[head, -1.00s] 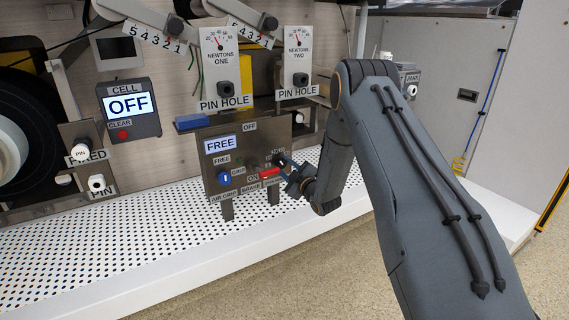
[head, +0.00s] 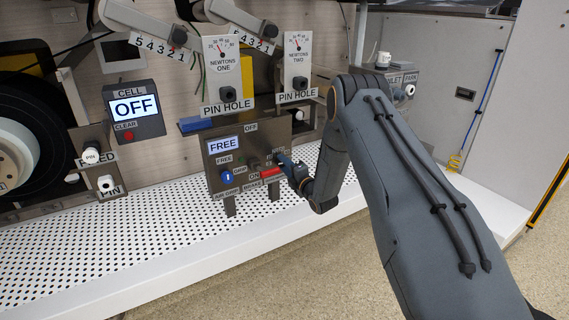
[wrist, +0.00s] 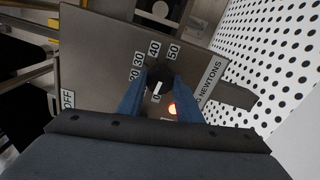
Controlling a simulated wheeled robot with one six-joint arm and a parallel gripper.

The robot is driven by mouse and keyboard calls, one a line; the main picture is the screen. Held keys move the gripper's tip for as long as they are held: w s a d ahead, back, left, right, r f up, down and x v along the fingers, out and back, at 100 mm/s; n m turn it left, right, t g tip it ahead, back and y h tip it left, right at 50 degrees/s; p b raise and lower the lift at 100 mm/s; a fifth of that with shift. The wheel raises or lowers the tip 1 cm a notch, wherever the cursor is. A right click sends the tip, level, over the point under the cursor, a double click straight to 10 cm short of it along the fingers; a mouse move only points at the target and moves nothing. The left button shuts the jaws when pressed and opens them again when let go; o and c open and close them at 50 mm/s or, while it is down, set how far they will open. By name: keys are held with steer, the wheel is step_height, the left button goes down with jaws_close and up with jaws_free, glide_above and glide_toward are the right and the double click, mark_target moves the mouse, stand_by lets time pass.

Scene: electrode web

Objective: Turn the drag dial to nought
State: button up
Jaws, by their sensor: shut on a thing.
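The drag dial (wrist: 160,77) is a small black knob on the grey-brown panel (wrist: 105,60), marked 20, 30, 40 and 50, with a NEWTONS label (wrist: 211,79) beside it. A white pointer mark shows on the knob, close to a small label that looks like 0; I cannot read the exact setting. My gripper (wrist: 159,86) has its blue fingers on either side of the knob, shut on it. In the head view my gripper (head: 284,163) is at the panel's right side and hides the dial.
The white perforated bench (head: 130,230) is clear in front.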

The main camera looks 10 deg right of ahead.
steer(key=shift+f+n+p, duration=0.1)
steer(key=shift+n+p, duration=0.35)
steer(key=shift+n, duration=1.15)
steer(key=o, duration=1)
steer(key=shift+o, duration=0.2)
steer(key=p+v, duration=0.2)
steer(key=v, duration=0.6)
steer(key=shift+p, duration=0.35)
